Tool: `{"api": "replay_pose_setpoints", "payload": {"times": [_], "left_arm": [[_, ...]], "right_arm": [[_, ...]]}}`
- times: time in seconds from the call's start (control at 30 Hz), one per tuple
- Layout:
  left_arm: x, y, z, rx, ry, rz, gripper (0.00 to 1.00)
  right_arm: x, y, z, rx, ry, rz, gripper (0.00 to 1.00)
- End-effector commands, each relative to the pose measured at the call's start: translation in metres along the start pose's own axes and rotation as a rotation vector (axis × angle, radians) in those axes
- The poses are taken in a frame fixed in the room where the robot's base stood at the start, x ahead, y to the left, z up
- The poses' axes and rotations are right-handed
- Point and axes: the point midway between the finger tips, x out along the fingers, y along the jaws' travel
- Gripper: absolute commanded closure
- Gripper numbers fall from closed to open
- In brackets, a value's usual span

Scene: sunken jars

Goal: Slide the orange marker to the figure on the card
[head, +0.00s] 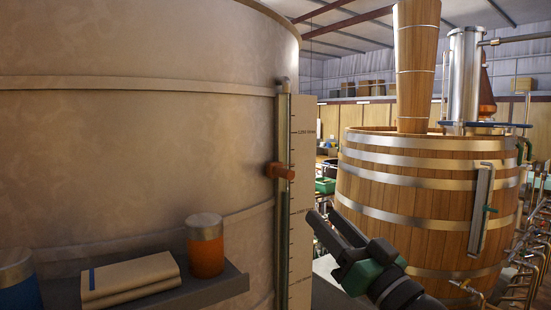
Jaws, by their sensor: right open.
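The orange marker (281,171) sits on a vertical metal rod (284,225) fixed to the side of a large metal tank (130,140). A pale scale strip (302,190) with tick marks and small printed figures stands just right of the rod. The marker is between the upper and lower printed figures. My right gripper (318,222) is open and empty, below and to the right of the marker, apart from it. My left gripper is out of view. A book or folded card (130,278) lies on the shelf at lower left; no figure on it is readable.
The dark shelf (225,284) also holds an orange jar with a metal lid (206,246) and a blue jar (17,285) at the left edge. A big wooden vat (420,205) with metal hoops stands at the right, behind my gripper. Pipes (525,265) run at far right.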

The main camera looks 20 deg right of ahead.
Motion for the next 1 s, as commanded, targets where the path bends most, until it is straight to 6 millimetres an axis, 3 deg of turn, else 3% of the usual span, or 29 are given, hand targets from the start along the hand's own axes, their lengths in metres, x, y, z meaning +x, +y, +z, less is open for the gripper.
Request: {"api": "replay_pose_setpoints", "payload": {"times": [0.6, 0.8, 1.0], "left_arm": [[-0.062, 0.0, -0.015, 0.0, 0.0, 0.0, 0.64], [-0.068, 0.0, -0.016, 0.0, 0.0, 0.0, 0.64], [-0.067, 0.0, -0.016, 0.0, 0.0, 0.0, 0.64]], "right_arm": [[0.146, 0.002, 0.001, 0.003, -0.004, 0.003, 0.59], [0.163, 0.002, 0.003, 0.001, -0.002, 0.003, 0.59], [0.165, 0.003, 0.005, 0.0, -0.003, 0.003, 0.59]]}}
